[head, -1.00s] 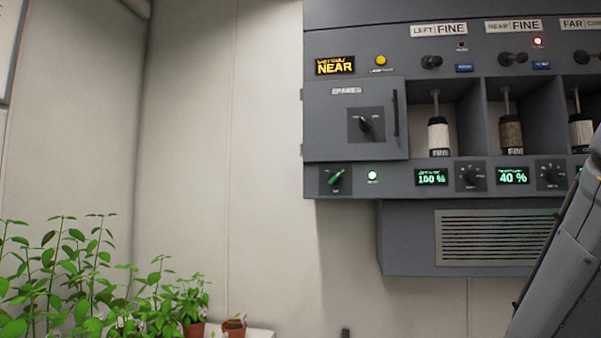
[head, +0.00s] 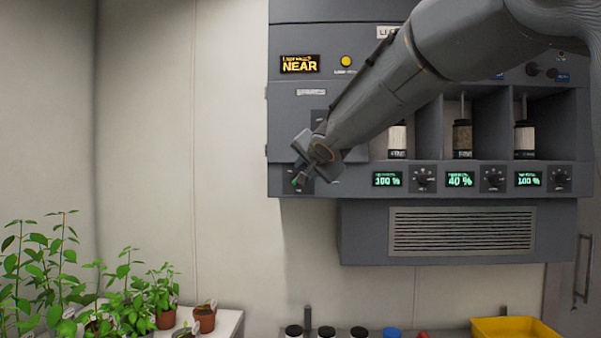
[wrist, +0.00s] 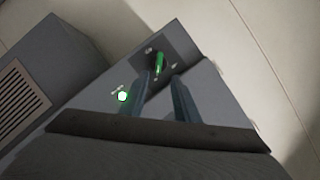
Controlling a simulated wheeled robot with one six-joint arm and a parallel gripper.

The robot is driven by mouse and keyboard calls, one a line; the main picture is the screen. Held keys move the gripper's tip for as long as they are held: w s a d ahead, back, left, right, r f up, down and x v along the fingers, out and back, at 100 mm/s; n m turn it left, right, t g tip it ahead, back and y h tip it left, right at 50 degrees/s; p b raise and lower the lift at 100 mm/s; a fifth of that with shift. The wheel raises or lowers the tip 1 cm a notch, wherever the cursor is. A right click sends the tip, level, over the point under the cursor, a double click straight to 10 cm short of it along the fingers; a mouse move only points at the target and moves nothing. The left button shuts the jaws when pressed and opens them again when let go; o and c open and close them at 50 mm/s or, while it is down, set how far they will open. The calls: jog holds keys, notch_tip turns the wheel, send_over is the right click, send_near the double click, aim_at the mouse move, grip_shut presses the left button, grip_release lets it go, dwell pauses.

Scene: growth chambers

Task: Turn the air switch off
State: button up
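The air switch (wrist: 158,60) is a green-handled knob on a dark square plate at the lower left corner of the grey wall panel (head: 287,130). In the wrist view it lies just beyond the tips of my gripper (wrist: 160,78). The two fingers are apart with a gap between them, and nothing is held. Whether the fingers touch the knob cannot be told.
A vented grey box (head: 462,231) juts out under the panel. Potted plants (head: 130,290) stand at the lower left. Several jars and a yellow bin (head: 512,329) are at the bottom. My arm crosses the panel's upper right. The wall left of the panel is clear.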

jog(key=p+x, duration=0.1)
jog(key=x, duration=0.6)
jog(key=shift+f, duration=0.2)
grip_shut()
